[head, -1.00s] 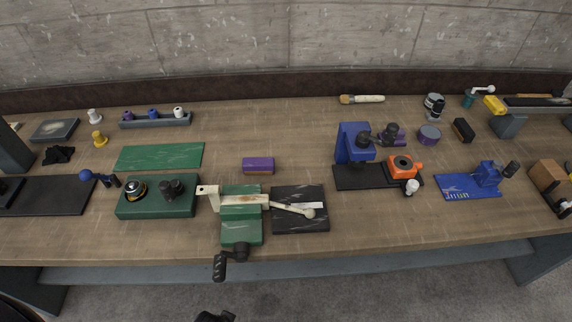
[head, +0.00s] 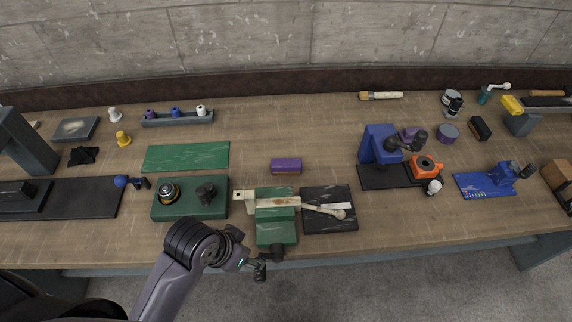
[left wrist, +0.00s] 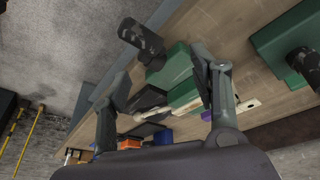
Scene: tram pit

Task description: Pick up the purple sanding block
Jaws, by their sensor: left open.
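The purple sanding block (head: 286,164), with a brown lower layer, lies on the workbench (head: 330,140) behind the green vise (head: 276,230) in the head view. My left gripper (head: 256,264) is in front of the bench's front edge, near the vise handle, with the vise between it and the block. In the left wrist view my left gripper (left wrist: 162,82) has its two fingers spread with nothing held between them. A small purple patch (left wrist: 206,115) shows beside one finger there, mostly hidden; it may be the block. My right gripper is not in view.
A green machine base with knobs (head: 190,205) stands left of the vise. A black plate (head: 330,220) with a pale tool lies right of it. A green mat (head: 186,156) lies left of the block. The bench behind and right of the block is clear.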

